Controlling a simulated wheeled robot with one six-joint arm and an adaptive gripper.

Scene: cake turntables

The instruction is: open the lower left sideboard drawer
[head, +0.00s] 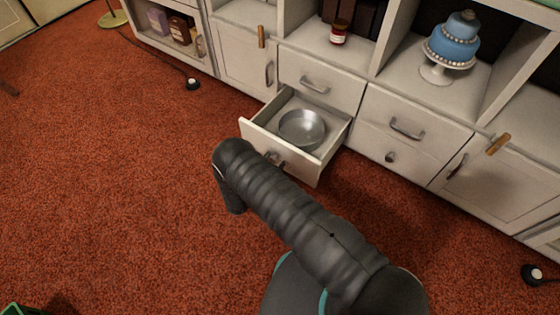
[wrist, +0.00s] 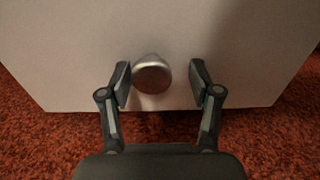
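The lower left sideboard drawer (head: 304,172) stands pulled out from the cabinet, with a round metal bowl (head: 302,128) inside. Its round metal knob (wrist: 152,74) shows in the wrist view on the pale drawer front (wrist: 240,50). My gripper (wrist: 161,84) is open, with one finger on each side of the knob. The knob is close to the left finger, and a clear gap shows on the right. I cannot tell whether the left finger touches it. In the head view my arm hides most of the gripper at the drawer front.
Above is a shut drawer (head: 318,84). To the right are two more shut drawers (head: 405,128) and a cupboard door (head: 500,180). A blue cake (head: 453,42) stands on a shelf.

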